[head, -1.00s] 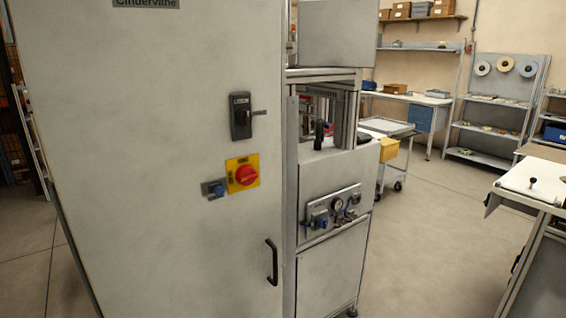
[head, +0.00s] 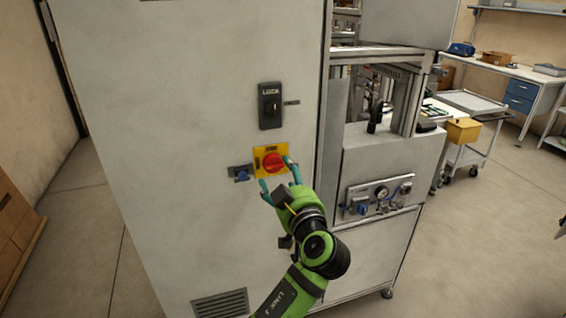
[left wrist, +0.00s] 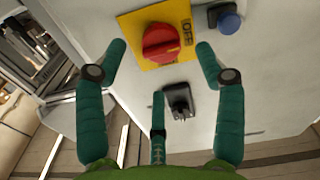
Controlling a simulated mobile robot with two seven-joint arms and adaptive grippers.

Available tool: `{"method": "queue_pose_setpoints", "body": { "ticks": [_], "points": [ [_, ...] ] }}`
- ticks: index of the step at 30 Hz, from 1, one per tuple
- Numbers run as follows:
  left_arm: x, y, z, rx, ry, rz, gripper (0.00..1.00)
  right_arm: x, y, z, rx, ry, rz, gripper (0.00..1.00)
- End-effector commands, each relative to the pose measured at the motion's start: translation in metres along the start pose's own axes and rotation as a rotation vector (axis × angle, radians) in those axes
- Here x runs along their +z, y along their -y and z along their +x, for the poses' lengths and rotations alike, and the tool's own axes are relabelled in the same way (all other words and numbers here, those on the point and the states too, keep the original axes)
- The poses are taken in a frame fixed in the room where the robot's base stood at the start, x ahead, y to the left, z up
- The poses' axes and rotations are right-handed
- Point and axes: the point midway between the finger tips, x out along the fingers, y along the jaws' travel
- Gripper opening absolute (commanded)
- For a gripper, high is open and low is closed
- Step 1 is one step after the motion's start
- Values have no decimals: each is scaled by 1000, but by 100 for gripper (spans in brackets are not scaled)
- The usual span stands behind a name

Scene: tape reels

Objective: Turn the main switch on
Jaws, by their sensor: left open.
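The main switch is a red rotary knob (head: 273,162) on a yellow plate (head: 258,152) on the grey cabinet door. In the left wrist view the red knob (left wrist: 163,43) shows close up, and "OFF" is readable on its yellow plate (left wrist: 182,13). My left gripper (head: 279,175), with teal fingers on a green arm, is open right in front of the switch. In the left wrist view its fingers (left wrist: 161,60) are spread on either side of the knob, with a third finger below it. I cannot tell whether they touch it. My right gripper is not in view.
A black lock handle (head: 270,106) is above the switch, and a blue button (head: 241,174) is to its left. A trolley with a yellow bin (head: 463,131) stands behind. The floor at right is open.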

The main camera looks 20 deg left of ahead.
Motion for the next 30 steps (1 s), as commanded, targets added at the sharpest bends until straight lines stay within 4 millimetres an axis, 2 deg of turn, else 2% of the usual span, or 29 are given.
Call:
{"method": "queue_pose_setpoints", "body": {
  "ticks": [1,3,9,20,21,23,24,30],
  "points": [
    [-5,0,10,-2,-1,6,70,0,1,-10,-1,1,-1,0],
    [-5,-1,21,-1,-2,7,70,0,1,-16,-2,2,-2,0],
    [-2,-1,44,1,1,5,70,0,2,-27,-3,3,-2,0],
    [1,0,50,2,3,3,70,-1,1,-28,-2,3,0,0],
    [1,0,50,2,3,3,54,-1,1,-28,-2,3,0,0],
    [1,0,50,2,3,3,30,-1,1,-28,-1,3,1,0],
    [1,0,50,2,3,3,14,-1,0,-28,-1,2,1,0],
    [3,0,50,1,6,5,13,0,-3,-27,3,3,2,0]
  ]
}}
